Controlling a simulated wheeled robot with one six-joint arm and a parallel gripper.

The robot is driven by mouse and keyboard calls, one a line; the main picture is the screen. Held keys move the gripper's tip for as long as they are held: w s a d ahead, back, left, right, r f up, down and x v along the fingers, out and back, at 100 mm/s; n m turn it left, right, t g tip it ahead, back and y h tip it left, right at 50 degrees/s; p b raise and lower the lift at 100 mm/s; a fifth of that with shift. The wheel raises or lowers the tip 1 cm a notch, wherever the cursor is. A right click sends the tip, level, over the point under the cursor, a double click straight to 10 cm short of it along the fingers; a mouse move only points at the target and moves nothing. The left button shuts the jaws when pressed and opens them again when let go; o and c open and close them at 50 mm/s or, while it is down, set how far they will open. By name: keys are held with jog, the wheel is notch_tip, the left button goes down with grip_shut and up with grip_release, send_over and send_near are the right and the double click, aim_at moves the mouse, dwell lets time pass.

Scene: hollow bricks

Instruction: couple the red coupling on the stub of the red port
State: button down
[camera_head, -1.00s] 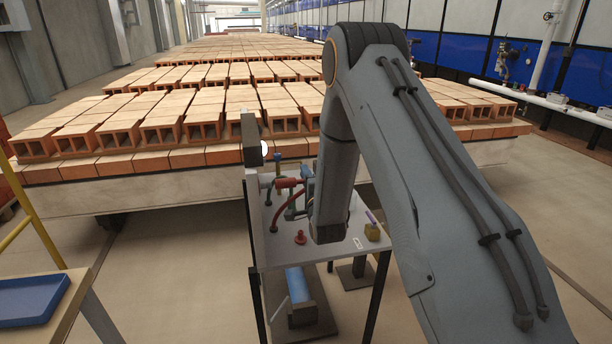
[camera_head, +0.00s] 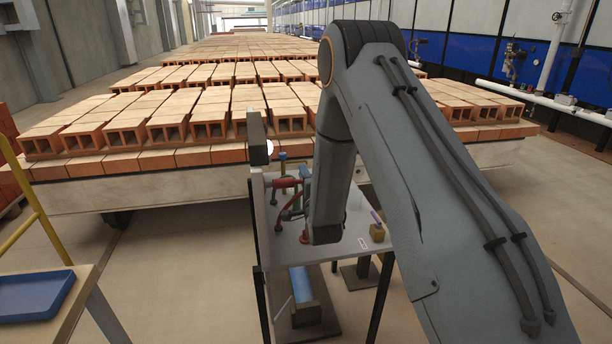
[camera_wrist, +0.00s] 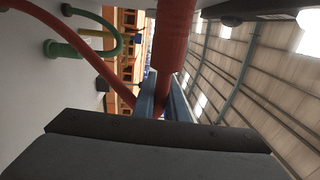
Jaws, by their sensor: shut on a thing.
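The red coupling (camera_wrist: 175,45) is a thick red cylinder at the top middle of the wrist view. My gripper (camera_wrist: 163,92) is shut on it, with its two blue-grey fingers on either side. The coupling also shows in the head view (camera_head: 286,183), lying roughly level and pointing left towards the grey upright panel. A red hose (camera_wrist: 82,35) runs from the upper left down to the fingers. I cannot make out the red port's stub for certain, nor whether the coupling touches it. My arm hides part of the bench.
A green hose with a green fitting (camera_wrist: 62,50) is close by at left in the wrist view. The bench (camera_head: 290,250) carries a yellow block (camera_head: 377,232) and a small red piece (camera_head: 304,237). Brick rows (camera_head: 210,125) stand behind; a blue tray (camera_head: 35,295) is at left.

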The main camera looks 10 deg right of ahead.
aim_at(300, 183)
jog(key=shift+a, duration=1.05)
jog(key=c, duration=1.7)
grip_release()
jog(key=shift+s, duration=0.1)
jog(key=s+b, duration=0.1)
jog(key=s, duration=0.1)
jog(key=s+b, duration=0.1)
jog(key=s, duration=0.2)
jog(key=s+b, duration=0.1)
jog(key=s, duration=0.1)
jog(key=shift+s+f, duration=0.25)
jog(key=shift+s, duration=0.05)
